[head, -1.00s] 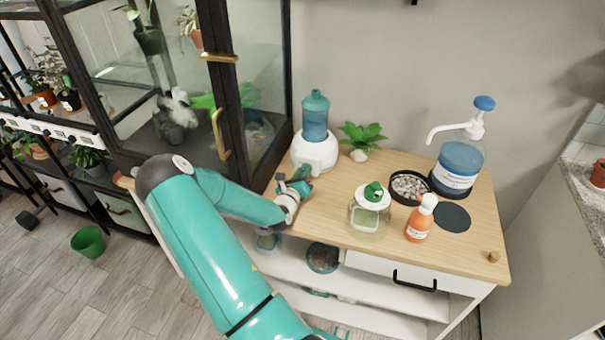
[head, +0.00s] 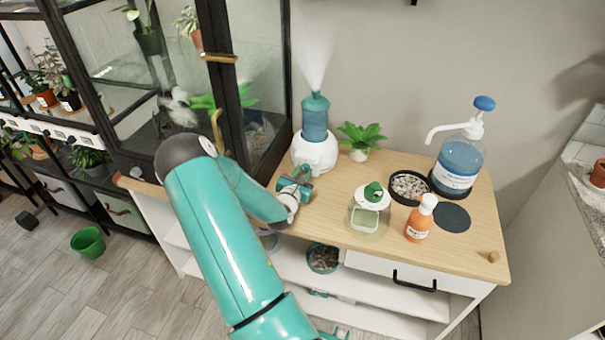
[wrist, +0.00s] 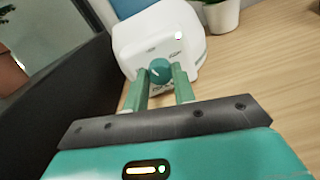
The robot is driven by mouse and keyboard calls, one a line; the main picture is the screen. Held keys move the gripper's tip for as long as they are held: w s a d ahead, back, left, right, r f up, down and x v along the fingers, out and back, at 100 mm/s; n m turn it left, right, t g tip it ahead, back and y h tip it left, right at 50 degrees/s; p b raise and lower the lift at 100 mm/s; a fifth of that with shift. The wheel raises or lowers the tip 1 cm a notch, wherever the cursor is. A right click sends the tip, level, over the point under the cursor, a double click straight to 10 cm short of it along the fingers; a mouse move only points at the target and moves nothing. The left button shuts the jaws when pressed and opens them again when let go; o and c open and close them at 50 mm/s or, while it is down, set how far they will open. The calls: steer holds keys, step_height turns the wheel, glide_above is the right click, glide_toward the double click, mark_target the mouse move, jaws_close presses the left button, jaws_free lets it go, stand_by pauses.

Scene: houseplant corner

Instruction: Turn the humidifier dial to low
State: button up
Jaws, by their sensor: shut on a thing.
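The humidifier (head: 316,153) has a white base and a teal bottle on top, and stands at the back left of the wooden cabinet top. White mist (head: 313,60) rises from it. In the wrist view its white base (wrist: 190,45) carries a round teal dial (wrist: 160,70) with a pale pointer mark. Small labels on the base are too blurred to read. My gripper (wrist: 161,92) is at the front of the humidifier, with its two teal fingers shut on the dial, one on each side. In the head view my gripper (head: 300,178) partly covers the base and hides the dial.
A glass cabinet (head: 245,90) stands close on the left. To the right are a small plant (head: 362,138), a glass jar (head: 368,217), a pebble dish (head: 408,187), an orange bottle (head: 421,220) and a pump bottle (head: 459,160). Bare wood lies between the humidifier and jar.

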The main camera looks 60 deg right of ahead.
steer(key=m, duration=0.4)
steer(key=shift+m, duration=0.3)
stand_by(0.3)
steer(key=o, duration=1)
steer(key=a, duration=0.4)
steer(key=s+a, duration=0.1)
steer(key=a, duration=0.4)
steer(key=s+a, duration=0.1)
steer(key=a, duration=0.3)
steer(key=shift+a+r, duration=0.35)
steer(key=shift+a, duration=0.05)
